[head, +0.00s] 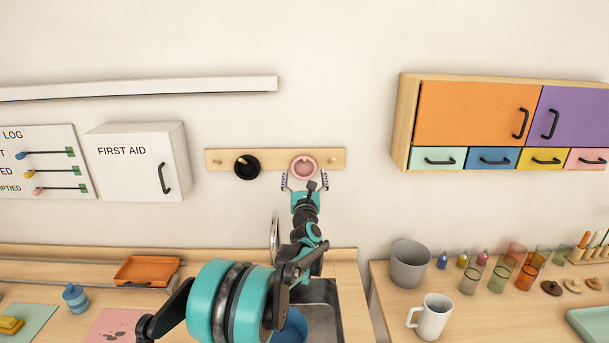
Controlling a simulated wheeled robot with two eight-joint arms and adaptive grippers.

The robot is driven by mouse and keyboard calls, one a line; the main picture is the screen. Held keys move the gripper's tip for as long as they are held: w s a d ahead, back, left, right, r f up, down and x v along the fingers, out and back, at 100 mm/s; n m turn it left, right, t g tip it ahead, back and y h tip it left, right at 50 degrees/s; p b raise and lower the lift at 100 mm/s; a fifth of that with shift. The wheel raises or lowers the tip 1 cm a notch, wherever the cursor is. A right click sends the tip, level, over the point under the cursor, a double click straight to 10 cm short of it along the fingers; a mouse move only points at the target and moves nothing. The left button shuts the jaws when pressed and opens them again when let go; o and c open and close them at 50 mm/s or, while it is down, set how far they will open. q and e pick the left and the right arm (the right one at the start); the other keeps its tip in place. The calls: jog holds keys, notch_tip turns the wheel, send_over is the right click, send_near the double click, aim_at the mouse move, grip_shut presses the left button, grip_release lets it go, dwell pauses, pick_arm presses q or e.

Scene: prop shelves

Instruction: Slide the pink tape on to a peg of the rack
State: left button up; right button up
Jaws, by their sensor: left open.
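The pink tape (303,175) is a ring at the wooden wall rack (275,158), right of its middle. A peg shows inside the ring's hole, so the tape appears to be around that peg. A black tape (247,176) hangs on another peg to its left. My left gripper (303,181) is at the lower edge of the pink tape, its fingers spread to either side of it. Whether the fingers touch the tape I cannot tell. Bare pegs show near both ends of the rack. My right gripper is not in view.
A white first aid box (120,162) is on the wall at left, and an orange and purple cabinet (467,115) at right. Below are a sink (322,296), a grey bin (410,264) and a white mug (430,316). The wall around the rack is clear.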

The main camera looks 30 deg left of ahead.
pick_arm(q)
jog(key=v, duration=1.2)
jog(key=s+d+f+m+g+h+b, duration=0.1)
jog(key=s+d+f+m+h, duration=0.15)
jog(key=d+m, duration=0.4)
jog(key=s+d+f+m+h+b, duration=0.1)
jog(key=s+d+m+h, duration=0.1)
jog(key=d+m+h, duration=0.45)
jog(key=s+d+f+m+g+h+b, duration=0.1)
jog(key=s+d+m, duration=0.1)
jog(key=d+m, duration=0.5)
jog(key=s+d+f+m+g+b, duration=0.1)
jog(key=s+f+m+g, duration=0.3)
jog(key=s+f+m, duration=0.5)
jog(key=s+d+f+m+g+b, duration=0.2)
jog(key=s+f+m+g, duration=0.2)
jog(key=s+f+m, duration=0.5)
jog(key=s+m, duration=0.4)
jog(key=s, duration=0.2)
jog(key=shift+s+f+g+h, duration=0.2)
jog(key=shift+f+g+h, duration=0.15)
jog(key=shift+g+h, duration=0.05)
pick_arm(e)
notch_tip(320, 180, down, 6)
pick_arm(q)
jog(key=shift+c, duration=0.2)
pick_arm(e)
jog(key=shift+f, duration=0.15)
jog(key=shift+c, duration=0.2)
